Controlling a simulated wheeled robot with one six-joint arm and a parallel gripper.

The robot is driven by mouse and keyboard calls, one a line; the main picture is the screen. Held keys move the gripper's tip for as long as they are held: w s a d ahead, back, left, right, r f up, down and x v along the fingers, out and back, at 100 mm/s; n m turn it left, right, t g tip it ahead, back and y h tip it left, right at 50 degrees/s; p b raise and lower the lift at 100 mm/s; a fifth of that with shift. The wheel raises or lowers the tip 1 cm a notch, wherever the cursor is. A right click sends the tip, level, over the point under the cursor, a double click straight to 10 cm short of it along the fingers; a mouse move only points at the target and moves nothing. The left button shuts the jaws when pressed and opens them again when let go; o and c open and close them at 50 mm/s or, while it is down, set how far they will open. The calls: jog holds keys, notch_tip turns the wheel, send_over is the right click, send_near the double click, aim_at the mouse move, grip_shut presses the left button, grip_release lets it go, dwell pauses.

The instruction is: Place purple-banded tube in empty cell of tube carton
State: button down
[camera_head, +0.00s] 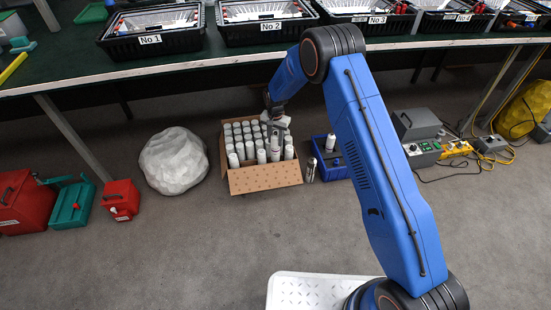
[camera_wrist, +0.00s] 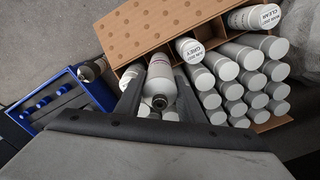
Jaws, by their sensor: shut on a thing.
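The tube carton (camera_head: 265,180) is a brown open box on the floor, filled with several white capped tubes in rows. In the wrist view its dotted cardboard flap (camera_wrist: 155,27) lies at the top, with tubes to the right, some labelled GREY and CLEAR. My gripper (camera_head: 277,128) is over the carton's right part. In the wrist view my gripper (camera_wrist: 160,82) is shut on a white tube (camera_wrist: 160,88) with a thin purplish band and a dark end. The held tube is at the carton's near-flap rows; its lower end and the cell beneath are hidden.
A blue crate (camera_wrist: 60,104) with a few items stands right of the carton in the head view, a loose silver tube (camera_head: 311,171) between them. A white rock-like lump (camera_head: 173,161) is left. The table (camera_head: 215,62) with black trays overhangs behind. Floor in front is clear.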

aim_at(276, 155)
notch_tip(276, 155, down, 12)
jog(key=shift+r, duration=0.1)
dwell(0.5)
jog(key=c, duration=1.5)
grip_release()
jog(key=shift+o, duration=0.2)
notch_tip(276, 155, up, 12)
jog(key=shift+s, duration=0.1)
